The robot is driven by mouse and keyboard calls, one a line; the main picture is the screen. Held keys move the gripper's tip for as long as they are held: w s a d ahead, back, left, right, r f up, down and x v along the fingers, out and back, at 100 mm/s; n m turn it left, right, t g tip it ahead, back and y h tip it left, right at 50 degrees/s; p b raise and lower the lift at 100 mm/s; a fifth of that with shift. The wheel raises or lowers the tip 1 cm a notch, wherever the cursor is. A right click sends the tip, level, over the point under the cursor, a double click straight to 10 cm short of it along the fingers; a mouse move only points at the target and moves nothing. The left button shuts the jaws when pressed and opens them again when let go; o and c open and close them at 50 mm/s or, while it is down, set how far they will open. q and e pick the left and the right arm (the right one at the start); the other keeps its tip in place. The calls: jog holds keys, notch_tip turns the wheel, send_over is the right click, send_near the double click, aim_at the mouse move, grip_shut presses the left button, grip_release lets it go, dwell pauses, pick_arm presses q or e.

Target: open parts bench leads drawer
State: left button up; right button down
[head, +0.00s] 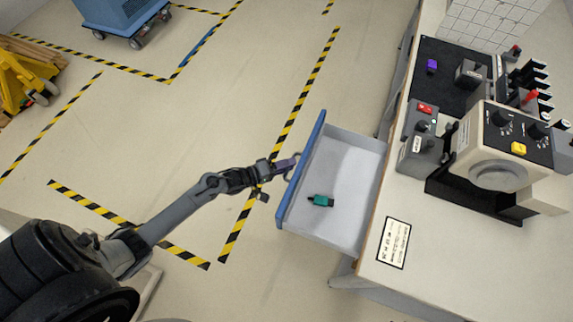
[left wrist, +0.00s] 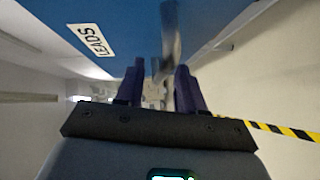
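The leads drawer (head: 343,185) is pulled out from the left side of the parts bench (head: 385,262). Its blue front (head: 301,172) faces left, and its grey inside is visible. In the left wrist view, the blue front bears a white LEADS label (left wrist: 92,40). My left gripper (head: 287,165) is at the drawer front, by the handle. In the left wrist view, its purple fingers (left wrist: 160,85) stand apart, with the metal handle (left wrist: 170,45) between them, nearer the right finger. A gap shows beside the left finger. My right gripper is not in view.
A small teal part (head: 321,201) lies in the drawer. The bench top holds a cream machine (head: 490,160), a grey switch box (head: 424,140) and a purple block (head: 432,66). A blue cart (head: 115,12) and yellow pallet jack (head: 25,80) stand beyond open, tape-marked floor.

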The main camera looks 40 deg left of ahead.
pick_arm(q)
jog(key=shift+s, duration=0.1)
jog(key=p+v, duration=0.2)
jog(key=v, duration=0.8)
jog(key=shift+s+a, duration=0.2)
jog(key=shift+s, duration=0.1)
